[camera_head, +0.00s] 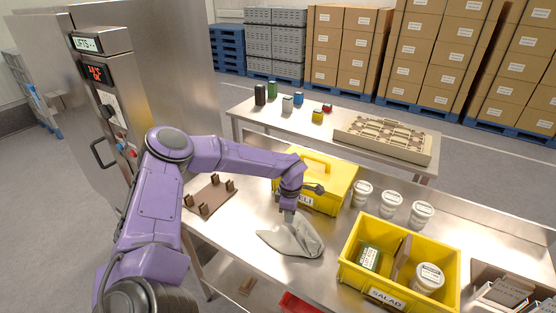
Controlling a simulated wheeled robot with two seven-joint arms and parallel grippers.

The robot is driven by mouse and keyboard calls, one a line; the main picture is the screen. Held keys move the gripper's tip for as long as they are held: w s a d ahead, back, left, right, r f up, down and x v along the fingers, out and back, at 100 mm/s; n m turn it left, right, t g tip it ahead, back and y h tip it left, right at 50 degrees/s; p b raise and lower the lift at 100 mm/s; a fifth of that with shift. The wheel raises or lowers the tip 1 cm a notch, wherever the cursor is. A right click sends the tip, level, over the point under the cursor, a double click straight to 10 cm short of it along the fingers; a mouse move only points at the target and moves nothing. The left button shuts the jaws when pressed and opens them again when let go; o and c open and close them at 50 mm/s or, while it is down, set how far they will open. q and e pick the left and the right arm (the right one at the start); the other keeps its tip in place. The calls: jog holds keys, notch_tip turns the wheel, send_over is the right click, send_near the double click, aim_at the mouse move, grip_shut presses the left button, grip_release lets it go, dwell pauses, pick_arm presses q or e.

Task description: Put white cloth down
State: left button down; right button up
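The white cloth (298,242) looks pale grey and lies crumpled on the metal table, between the yellow lidded box and the yellow salad crate. One part of it rises in a peak under my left gripper (289,214). My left gripper points down at the cloth from above, its tips at the raised part. The fingers are small in this view and seem closed on the cloth's fold. My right gripper is out of view.
A yellow lidded box (325,170) stands behind the cloth. A yellow salad crate (445,243) with jars and packs is to the right. Several white tubs (391,204) stand behind it. A brown holder (209,196) is left. Bare table lies between holder and cloth.

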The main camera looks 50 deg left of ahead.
pick_arm(q)
jog(key=shift+f+b, duration=0.4)
notch_tip(320, 180, down, 5)
jog(key=b, duration=0.4)
jog(key=shift+r, duration=0.1)
notch_tip(320, 180, up, 9)
jog(key=p, duration=0.5)
